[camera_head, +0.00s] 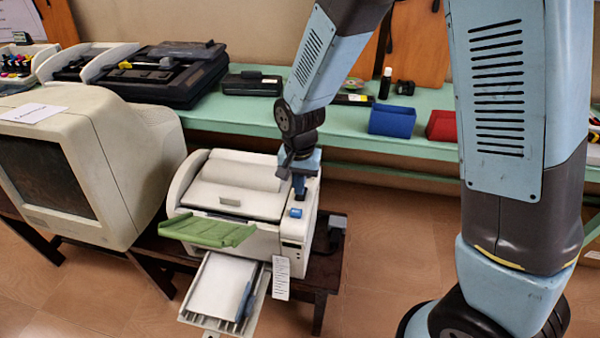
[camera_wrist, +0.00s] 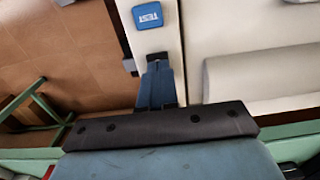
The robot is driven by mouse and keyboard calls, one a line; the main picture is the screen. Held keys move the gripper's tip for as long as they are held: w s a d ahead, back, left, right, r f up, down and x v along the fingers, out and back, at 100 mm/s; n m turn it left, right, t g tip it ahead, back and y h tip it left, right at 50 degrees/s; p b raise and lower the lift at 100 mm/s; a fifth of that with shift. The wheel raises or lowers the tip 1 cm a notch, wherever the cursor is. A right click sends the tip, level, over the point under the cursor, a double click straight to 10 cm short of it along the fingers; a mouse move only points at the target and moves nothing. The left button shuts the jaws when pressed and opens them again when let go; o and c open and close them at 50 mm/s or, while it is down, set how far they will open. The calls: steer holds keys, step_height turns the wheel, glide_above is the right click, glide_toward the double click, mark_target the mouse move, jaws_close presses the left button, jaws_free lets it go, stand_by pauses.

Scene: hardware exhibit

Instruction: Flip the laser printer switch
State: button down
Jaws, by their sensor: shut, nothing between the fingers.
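The laser printer (camera_head: 232,205) is a cream-white box with a green tray flap and a paper tray at its front. A blue button (camera_head: 296,212) lies on its top right strip; in the wrist view the button (camera_wrist: 147,15) reads "TEST". My gripper (camera_head: 299,193) points down over that strip, behind the button. In the wrist view my gripper (camera_wrist: 157,64) is shut and empty, its blue fingers apart from the button. I cannot tell whether they touch the printer. A small dark part (camera_wrist: 129,65) shows at the printer's side edge; I cannot tell whether it is a switch.
A beige monitor (camera_head: 90,165) stands close left of the printer. Behind is a green bench (camera_head: 345,125) with a blue bin (camera_head: 392,121), a red bin (camera_head: 441,125) and black devices. A dark grey object (camera_head: 337,222) is at the printer's right. Floor to the right is open.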

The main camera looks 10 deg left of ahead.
steer(key=shift+f, duration=0.65)
steer(key=shift+s+d+f, duration=0.15)
steer(key=shift+s+f, duration=0.45)
steer(key=shift+s, duration=0.2)
steer(key=shift+w, duration=0.1)
steer(key=shift+w+r, duration=0.3)
steer(key=shift+w, duration=0.5)
steer(key=shift+w+r, duration=0.3)
steer(key=shift+r, duration=0.2)
step_height(320, 180, up, 14)
steer(key=shift+s+f, duration=0.25)
steer(key=shift+s, duration=0.2)
